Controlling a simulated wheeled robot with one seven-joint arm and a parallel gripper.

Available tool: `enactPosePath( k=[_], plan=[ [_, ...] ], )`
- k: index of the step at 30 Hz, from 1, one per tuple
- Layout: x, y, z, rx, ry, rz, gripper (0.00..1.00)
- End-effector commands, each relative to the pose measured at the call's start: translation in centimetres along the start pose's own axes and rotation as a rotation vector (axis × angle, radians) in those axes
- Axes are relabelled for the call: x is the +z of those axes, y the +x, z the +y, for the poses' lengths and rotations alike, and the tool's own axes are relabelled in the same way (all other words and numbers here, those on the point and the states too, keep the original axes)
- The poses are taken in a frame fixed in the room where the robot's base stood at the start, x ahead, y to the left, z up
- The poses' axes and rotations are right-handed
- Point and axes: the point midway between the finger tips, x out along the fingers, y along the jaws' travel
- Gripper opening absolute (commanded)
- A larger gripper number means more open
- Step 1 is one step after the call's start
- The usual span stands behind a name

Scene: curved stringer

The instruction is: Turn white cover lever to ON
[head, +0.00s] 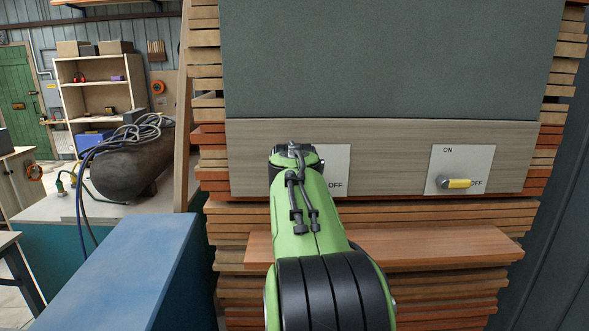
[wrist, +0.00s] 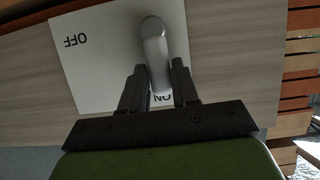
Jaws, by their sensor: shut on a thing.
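In the wrist view, the white cover lever (wrist: 153,45) is a pale grey-white handle on a white plate (wrist: 92,60). It points from its pivot towards the ON label, away from the OFF label. My gripper (wrist: 158,70) is shut on the lever, with one dark finger on each side of its free end. The fingers partly cover the ON label. In the head view my arm hides this lever and most of its plate (head: 338,162), where only OFF shows.
A second plate (head: 470,160) to the right bears a yellow-covered lever (head: 456,183) pointing at OFF. A wooden board (head: 440,247) juts out below the panel. A blue bench (head: 125,270) stands at lower left, with a dark cylinder (head: 120,165) and cables behind it.

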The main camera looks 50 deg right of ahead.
Motion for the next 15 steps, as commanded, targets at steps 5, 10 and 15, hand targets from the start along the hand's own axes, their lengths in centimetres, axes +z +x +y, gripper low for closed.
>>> enactPosePath(
  k=[5, 10, 15],
  plan=[
    [0.04, 0.02, -0.09, -0.002, -0.002, -0.001, 0.0],
    [0.05, 0.03, -0.08, -0.002, -0.001, -0.001, 0.47],
    [0.04, 0.02, -0.04, -0.001, -0.001, -0.001, 0.51]
  ],
)
